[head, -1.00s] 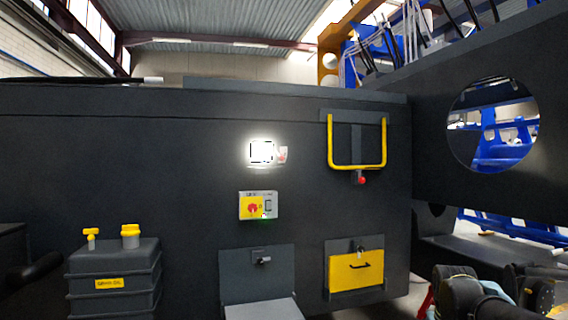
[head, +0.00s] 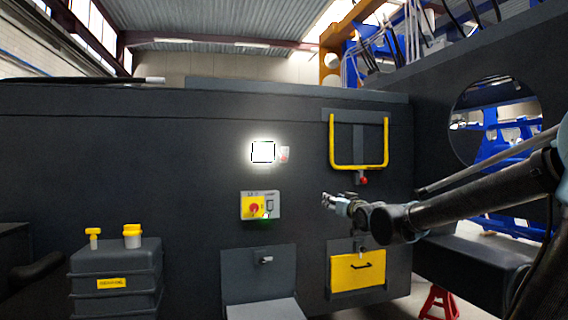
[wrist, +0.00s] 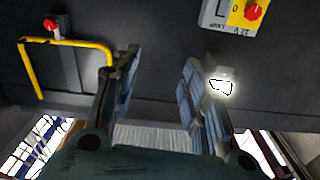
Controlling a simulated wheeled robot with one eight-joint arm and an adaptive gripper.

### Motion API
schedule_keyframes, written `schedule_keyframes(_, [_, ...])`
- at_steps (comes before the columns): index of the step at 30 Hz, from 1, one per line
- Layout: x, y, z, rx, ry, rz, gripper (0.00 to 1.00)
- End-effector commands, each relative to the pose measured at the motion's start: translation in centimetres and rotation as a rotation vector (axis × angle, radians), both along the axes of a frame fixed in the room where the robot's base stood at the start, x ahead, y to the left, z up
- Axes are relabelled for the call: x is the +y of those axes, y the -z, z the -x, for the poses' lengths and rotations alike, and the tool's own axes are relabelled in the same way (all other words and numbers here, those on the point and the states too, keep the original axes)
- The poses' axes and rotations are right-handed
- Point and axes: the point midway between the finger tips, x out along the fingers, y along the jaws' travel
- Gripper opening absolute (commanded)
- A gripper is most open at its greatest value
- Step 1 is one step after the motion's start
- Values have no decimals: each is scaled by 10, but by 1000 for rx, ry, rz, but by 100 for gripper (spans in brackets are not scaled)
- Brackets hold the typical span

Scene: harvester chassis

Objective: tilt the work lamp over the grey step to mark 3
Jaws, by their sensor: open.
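The work lamp (head: 263,152) is lit and glaring on the dark chassis wall, above the switch box and the grey step (head: 262,312). A small pale plate with a red marking (head: 284,154) sits at its right; its marks are too small to read. In the wrist view, which shows the wall upside down, the lamp (wrist: 221,87) glows just right of the right finger. My gripper (head: 326,200) is right of and below the lamp in the head view, apart from it. In the wrist view my gripper (wrist: 160,64) is open, with nothing between its fingers.
A yellow guard bar (head: 359,166) with a red knob is at the lamp's right. The switch box (head: 260,205) is below the lamp, and a yellow drawer (head: 358,268) is lower right. A dark tank (head: 116,278) with yellow caps stands at the left.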

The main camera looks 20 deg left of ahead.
Motion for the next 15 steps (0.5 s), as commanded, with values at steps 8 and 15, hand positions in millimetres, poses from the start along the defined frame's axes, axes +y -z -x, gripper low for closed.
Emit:
schedule_keyframes(8, [97,-76,16,-233,-178,-195,42])
schedule_keyframes(15, [117,-93,19,-279,-215,-236,42])
